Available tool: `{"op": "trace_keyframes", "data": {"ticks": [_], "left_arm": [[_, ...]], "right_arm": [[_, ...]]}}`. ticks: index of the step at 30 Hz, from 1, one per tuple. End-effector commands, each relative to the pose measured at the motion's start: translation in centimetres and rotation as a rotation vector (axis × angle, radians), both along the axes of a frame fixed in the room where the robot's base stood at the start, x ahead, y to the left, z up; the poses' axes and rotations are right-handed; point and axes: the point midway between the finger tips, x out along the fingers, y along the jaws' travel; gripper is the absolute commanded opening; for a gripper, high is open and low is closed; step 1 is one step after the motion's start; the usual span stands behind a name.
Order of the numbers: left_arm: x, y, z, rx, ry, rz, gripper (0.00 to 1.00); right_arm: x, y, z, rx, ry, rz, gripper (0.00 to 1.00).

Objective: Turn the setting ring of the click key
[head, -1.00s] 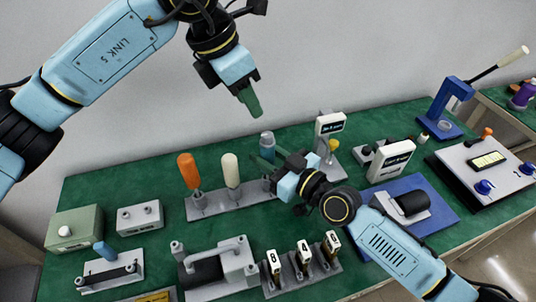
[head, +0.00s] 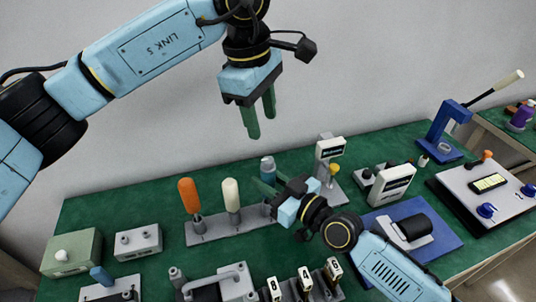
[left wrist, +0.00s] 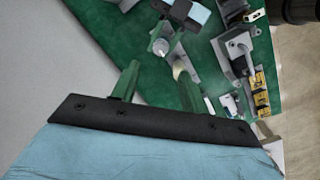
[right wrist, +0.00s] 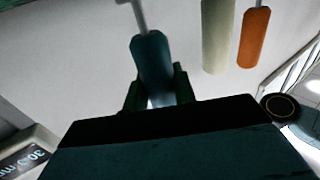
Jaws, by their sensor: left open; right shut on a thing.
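A rack (head: 212,233) near the back of the table holds upright tools with an orange handle (head: 189,195), a cream handle (head: 231,194) and a blue handle (head: 267,169). My left gripper (head: 260,118) is open and empty, high above the rack. Its parted fingers (left wrist: 157,88) also show in the left wrist view.
A blue lever press (head: 440,130) is farther right. Grey and green boxes (head: 72,252) sit at left. The space around my left gripper is clear.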

Motion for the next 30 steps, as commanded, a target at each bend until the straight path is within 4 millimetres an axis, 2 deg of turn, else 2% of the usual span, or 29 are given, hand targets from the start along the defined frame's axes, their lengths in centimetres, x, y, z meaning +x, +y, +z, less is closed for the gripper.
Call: {"op": "trace_keyframes", "data": {"ticks": [9, 15, 19, 23, 30], "left_arm": [[0.5, -1.0, 1.1, 0.115, -0.014, -0.525, 0.44], [0.7, -1.2, 1.5, 0.147, -0.010, -0.712, 0.44], [0.7, -1.2, 1.3, 0.155, -0.006, -0.758, 0.44], [0.7, -1.2, 0.1, 0.153, -0.004, -0.766, 0.44], [0.6, -1.2, -4.7, 0.153, -0.003, -0.765, 0.44]], "right_arm": [[0.0, 0.0, 0.0, 0.000, 0.000, 0.000, 0.00], [0.0, 0.0, 0.0, 0.000, 0.000, 0.000, 0.00], [0.0, 0.0, 0.0, 0.000, 0.000, 0.000, 0.00], [0.0, 0.0, 0.0, 0.000, 0.000, 0.000, 0.00], [0.0, 0.0, 0.0, 0.000, 0.000, 0.000, 0.00]]}}
